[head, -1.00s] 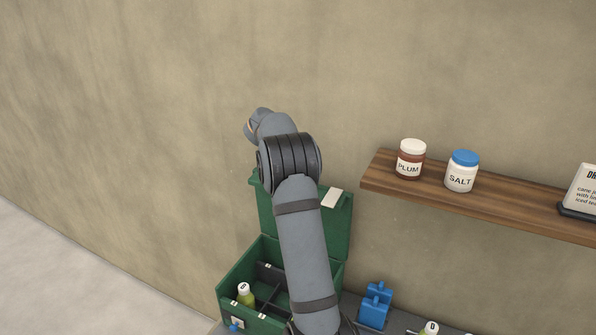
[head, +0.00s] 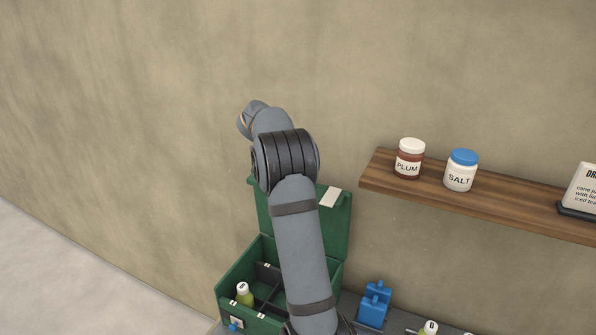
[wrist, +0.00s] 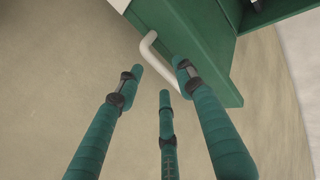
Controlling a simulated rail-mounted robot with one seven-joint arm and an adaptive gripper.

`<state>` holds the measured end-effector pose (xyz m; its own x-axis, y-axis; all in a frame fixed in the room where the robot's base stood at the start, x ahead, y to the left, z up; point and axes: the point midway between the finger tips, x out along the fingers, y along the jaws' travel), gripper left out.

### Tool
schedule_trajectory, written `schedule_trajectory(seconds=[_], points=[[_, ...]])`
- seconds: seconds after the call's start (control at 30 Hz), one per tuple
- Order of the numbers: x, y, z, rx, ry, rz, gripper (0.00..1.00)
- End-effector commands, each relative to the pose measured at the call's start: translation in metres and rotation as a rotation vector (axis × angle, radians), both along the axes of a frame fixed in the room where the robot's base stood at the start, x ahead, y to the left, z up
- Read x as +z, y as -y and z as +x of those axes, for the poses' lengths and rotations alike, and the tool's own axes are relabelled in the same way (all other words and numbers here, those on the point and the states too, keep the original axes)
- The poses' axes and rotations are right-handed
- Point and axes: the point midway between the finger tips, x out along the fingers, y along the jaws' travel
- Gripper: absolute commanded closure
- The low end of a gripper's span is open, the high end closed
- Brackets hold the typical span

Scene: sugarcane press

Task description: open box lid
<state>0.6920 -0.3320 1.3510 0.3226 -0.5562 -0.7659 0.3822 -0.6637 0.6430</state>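The green box (head: 225,290) stands at the lower middle of the head view, with dark dividers and a bottle inside. Its green lid (head: 336,230) stands raised, roughly upright, at the back, partly hidden by my arm. In the wrist view, the lid's green panel (wrist: 190,30) carries a white bent handle (wrist: 148,46). My gripper (wrist: 161,76) has three teal fingers spread apart, with nothing between them. Its tips are close to the handle, and the right finger overlaps it in the picture; I cannot tell whether they touch. The gripper is hidden in the head view.
A wooden shelf (head: 460,204) on the right holds a plum jar (head: 409,159) and a salt jar (head: 461,170). The wall (head: 120,120) is close behind; the wall area left of my arm is bare.

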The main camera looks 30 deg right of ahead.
Motion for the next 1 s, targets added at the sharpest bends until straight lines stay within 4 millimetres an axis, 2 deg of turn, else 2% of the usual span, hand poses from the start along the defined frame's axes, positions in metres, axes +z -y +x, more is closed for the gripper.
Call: schedule_trajectory(seconds=[0.03,0.2,0.4,0.6,1.0], points=[[0.011,-0.007,-0.002,0.003,0.005,-0.002,0.63],[0.039,-0.028,-0.015,0.002,0.005,0.0,0.63],[0.062,-0.045,-0.025,0.001,0.002,-0.001,0.63],[0.071,-0.051,-0.03,0.001,0.002,-0.001,0.63],[0.067,-0.049,-0.029,-0.001,-0.001,0.0,0.63]])
